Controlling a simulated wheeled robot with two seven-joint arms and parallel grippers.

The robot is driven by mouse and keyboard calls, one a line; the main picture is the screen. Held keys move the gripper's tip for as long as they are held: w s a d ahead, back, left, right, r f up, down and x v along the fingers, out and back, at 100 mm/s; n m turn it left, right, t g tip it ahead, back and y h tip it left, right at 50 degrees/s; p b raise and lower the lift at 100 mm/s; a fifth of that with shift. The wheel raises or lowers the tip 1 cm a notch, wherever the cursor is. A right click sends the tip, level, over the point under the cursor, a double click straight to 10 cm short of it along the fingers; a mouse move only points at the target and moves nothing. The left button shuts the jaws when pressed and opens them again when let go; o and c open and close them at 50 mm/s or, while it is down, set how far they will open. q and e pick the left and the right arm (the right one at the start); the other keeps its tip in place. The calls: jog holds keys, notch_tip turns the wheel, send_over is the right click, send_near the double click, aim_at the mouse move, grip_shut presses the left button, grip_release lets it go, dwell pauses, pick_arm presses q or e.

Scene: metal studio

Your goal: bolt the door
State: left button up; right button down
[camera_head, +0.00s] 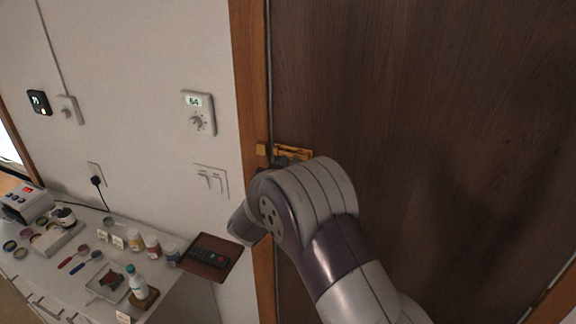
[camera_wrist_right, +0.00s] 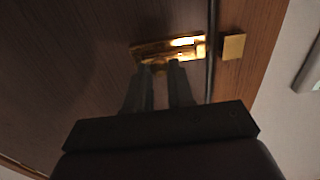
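The brass bolt (camera_head: 292,152) is mounted on the dark brown door (camera_head: 430,100), near its left edge. It also shows in the right wrist view (camera_wrist_right: 180,44). A square brass keeper (camera_wrist_right: 233,46) sits on the wooden frame across a dark gap; no rod is seen crossing that gap. My right gripper (camera_wrist_right: 160,65) points at the bolt, with its fingertips at the bolt's lower edge in the wrist view. The fingers stand apart with a narrow gap between them. Whether they touch a knob is too dark to tell. In the head view my right arm hides most of this gripper. My left gripper is not in view.
The wooden door frame (camera_head: 248,70) borders a white wall with a thermostat (camera_head: 198,112) and switches (camera_head: 211,181). The door face right of my arm is clear.

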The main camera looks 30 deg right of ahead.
aim_at(283, 152)
jog(key=shift+w, duration=0.15)
jog(key=shift+w+a, duration=1)
jog(key=shift+w, duration=0.1)
jog(key=c, duration=1)
grip_release()
jog(key=shift+w+a+f, duration=0.1)
jog(key=shift+w, duration=0.15)
jog(key=b+v, duration=0.5)
jog(key=v, duration=0.7)
jog(key=shift+s+a+b, duration=0.15)
jog(key=shift+a+b, duration=0.1)
jog(key=shift+b, duration=0.05)
